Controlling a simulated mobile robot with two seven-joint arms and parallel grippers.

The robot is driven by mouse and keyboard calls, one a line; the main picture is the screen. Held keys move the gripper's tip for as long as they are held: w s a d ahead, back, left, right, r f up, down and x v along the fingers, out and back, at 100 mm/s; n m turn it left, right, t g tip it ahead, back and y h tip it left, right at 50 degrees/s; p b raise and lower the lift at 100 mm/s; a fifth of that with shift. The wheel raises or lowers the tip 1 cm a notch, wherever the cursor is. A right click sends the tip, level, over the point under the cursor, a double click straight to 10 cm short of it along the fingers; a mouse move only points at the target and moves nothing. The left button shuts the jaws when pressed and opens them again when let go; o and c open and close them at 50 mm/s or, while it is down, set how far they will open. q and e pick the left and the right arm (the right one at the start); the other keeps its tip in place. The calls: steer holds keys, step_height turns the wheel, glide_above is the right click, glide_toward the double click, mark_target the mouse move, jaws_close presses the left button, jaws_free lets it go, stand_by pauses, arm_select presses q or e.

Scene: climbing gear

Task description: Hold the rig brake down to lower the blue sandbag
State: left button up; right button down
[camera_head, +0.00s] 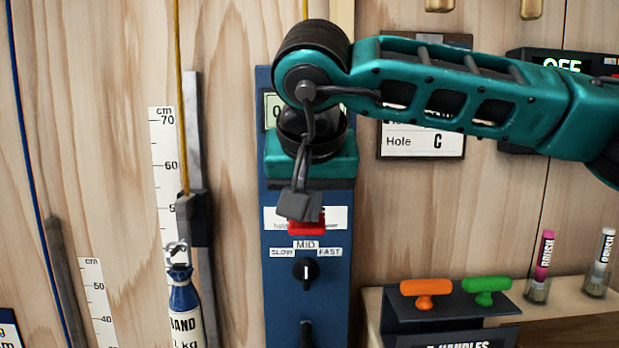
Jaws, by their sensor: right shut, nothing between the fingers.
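The blue sandbag (187,308) hangs at the lower left from a metal clip on a yellow rope (180,100). Its label reads "SAND", partly cut off, and its bottom is out of view. The blue rig panel (277,275) stands in the middle. My left gripper is not in view.
A speed knob (306,272) marked SLOW, MID and FAST sits below the red part. A ruler (164,140) and a dark rail (192,120) stand beside the sandbag. Orange (427,292) and green (487,290) handles sit at the right. My right arm hides the panel's upper part.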

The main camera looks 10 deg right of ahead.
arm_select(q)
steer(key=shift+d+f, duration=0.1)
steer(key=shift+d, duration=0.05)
arm_select(e)
steer(key=shift+f, duration=0.65)
steer(key=shift+s+f, duration=0.15)
steer(key=shift+f, duration=0.1)
stand_by(0.5)
arm_select(q)
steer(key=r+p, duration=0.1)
steer(key=p, duration=0.2)
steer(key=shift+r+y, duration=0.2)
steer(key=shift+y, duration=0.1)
arm_select(e)
steer(key=w+r+v, duration=0.1)
steer(key=v, duration=1.3)
steer(key=shift+d, duration=0.1)
